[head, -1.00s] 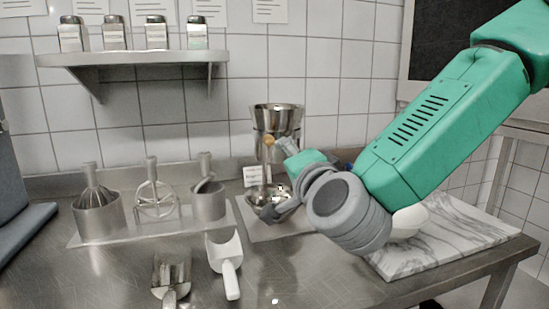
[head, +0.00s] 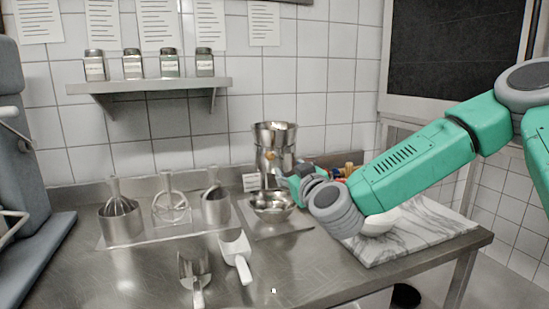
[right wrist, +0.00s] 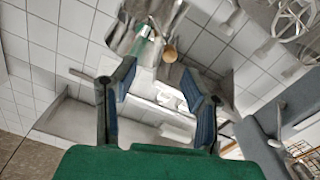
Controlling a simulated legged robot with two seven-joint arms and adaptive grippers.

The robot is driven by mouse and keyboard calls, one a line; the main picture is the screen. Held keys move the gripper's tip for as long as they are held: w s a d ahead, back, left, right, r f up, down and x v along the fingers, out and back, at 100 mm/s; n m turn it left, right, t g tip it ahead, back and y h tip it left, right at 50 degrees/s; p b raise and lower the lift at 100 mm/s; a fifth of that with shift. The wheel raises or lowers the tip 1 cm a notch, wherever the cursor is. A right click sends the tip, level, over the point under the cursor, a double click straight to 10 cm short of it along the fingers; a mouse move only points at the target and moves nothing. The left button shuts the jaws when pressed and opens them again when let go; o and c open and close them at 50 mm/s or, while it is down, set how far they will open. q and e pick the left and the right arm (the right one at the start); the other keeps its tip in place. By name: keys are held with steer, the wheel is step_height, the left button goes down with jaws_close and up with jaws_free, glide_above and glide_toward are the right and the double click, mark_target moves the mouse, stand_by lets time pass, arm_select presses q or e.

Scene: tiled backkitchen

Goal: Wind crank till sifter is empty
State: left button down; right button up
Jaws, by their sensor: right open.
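The metal sifter (head: 275,138) stands upright against the tiled wall, with a steel bowl (head: 268,206) below it. Its crank shows a small wooden knob (head: 271,156) on the near side; a round wooden knob (right wrist: 169,53) also shows in the right wrist view, beyond the fingertips. My right gripper (head: 284,183) is beside the sifter and bowl, partly hidden by its own wrist. In the right wrist view its two fingers (right wrist: 158,68) are spread, with nothing between them. The sifter's contents are hidden. My left gripper is out of view.
Tools in metal holders (head: 120,222) stand left of the bowl. A steel scoop (head: 194,268) and a white scoop (head: 235,248) lie in front. A marble slab (head: 410,236) lies under my right arm. A shelf with jars (head: 150,84) hangs above.

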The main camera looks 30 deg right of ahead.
mark_target(272, 157)
steer(key=x, duration=0.3)
steer(key=a+x, duration=0.1)
steer(key=x, duration=0.6)
steer(key=shift+w+a+r, duration=0.1)
steer(key=shift+w+r, duration=0.05)
steer(key=shift+w, duration=0.4)
steer(key=shift+w+d, duration=0.15)
steer(key=shift+d, duration=0.15)
steer(key=shift+a+r, duration=0.1)
steer(key=shift+a, duration=0.2)
steer(key=c, duration=0.3)
steer(key=shift+s+a+r, duration=0.15)
steer(key=shift+s+a, duration=0.1)
steer(key=shift+a, duration=0.15)
jaws_close()
steer(key=shift+a+r, duration=0.1)
steer(key=shift+a, duration=0.3)
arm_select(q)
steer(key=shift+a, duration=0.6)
arm_select(e)
steer(key=shift+d, duration=0.45)
